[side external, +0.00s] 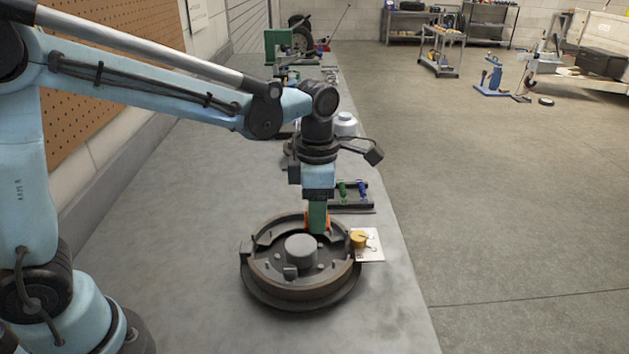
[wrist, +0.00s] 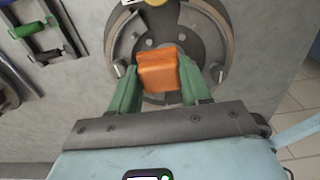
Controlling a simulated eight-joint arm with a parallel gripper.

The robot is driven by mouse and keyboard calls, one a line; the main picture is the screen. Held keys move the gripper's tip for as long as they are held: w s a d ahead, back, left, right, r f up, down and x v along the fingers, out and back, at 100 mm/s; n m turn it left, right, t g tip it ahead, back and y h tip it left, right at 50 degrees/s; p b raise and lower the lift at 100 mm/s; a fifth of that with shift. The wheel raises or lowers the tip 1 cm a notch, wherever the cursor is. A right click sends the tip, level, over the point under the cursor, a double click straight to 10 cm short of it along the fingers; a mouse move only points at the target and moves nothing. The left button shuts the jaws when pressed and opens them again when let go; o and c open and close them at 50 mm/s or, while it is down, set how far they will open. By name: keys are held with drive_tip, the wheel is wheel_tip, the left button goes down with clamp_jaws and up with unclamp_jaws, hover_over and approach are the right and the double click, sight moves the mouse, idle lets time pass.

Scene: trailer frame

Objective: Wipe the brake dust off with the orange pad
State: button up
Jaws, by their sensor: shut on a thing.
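The orange pad (wrist: 158,72) is between the green fingers of my gripper (wrist: 160,88) in the wrist view. My gripper is shut on it. In the side external view my gripper (side external: 318,222) points down over the far side of the round brake assembly (side external: 300,290), and only slivers of orange show beside the fingers. The brake assembly also shows in the wrist view (wrist: 214,38), behind the pad. I cannot tell whether the pad touches it. No brake dust can be made out clearly; the gripper and pad hide part of the plate.
A yellow round item (side external: 359,239) sits on a white card (side external: 371,250) right of the brake assembly. Behind is a dark rack (side external: 352,208) with green and blue tools. A silver round item (side external: 345,121) stands farther back. The bench (side external: 400,300) is clear in front.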

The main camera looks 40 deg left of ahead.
drive_tip(key=shift+r, duration=2)
